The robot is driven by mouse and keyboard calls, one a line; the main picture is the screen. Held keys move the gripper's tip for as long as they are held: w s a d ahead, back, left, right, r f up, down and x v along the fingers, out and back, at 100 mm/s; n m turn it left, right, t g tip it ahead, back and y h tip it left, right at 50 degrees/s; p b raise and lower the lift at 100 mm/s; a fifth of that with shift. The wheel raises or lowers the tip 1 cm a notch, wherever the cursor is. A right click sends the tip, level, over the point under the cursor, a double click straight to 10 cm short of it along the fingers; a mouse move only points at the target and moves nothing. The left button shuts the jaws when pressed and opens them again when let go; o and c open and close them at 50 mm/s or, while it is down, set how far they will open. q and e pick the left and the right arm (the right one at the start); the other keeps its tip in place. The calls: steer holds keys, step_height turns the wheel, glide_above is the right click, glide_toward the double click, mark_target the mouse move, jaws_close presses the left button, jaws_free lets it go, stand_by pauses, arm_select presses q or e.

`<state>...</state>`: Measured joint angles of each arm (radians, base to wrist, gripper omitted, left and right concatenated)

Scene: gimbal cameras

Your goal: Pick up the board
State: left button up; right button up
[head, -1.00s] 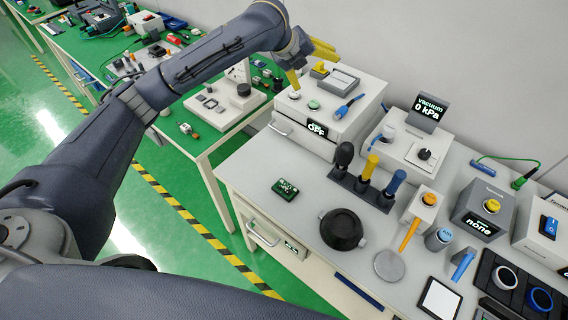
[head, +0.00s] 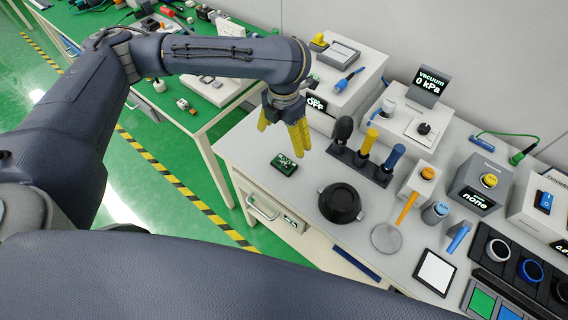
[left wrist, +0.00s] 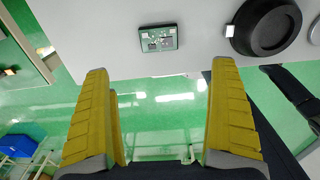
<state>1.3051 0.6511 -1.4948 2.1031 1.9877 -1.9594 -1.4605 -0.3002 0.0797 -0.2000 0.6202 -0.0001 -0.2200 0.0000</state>
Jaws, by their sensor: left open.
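The board (head: 284,168) is a small dark green circuit board lying flat on the light grey workbench, near its left front edge. It also shows in the left wrist view (left wrist: 158,38), at the top, beyond the fingertips. My left gripper (head: 284,142) has yellow fingers pointing down, above and just behind the board in the head view. In the left wrist view its fingers (left wrist: 158,75) are wide apart with nothing between them. The gripper does not touch the board. My right gripper is not in view.
A round black dish (head: 340,203) sits right of the board. A rack of screwdriver-like tools (head: 362,163) stands behind it. A white instrument box (head: 335,85) stands behind the gripper. The bench around the board is clear, with its front edge close by.

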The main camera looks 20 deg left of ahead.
mark_target(283, 164)
arm_select(q)
steer(key=shift+a+f, duration=0.1)
steer(key=shift+f, duration=6.65)
steer(key=shift+c, duration=0.4)
steer(key=c, duration=1.1)
steer(key=shift+c, duration=0.2)
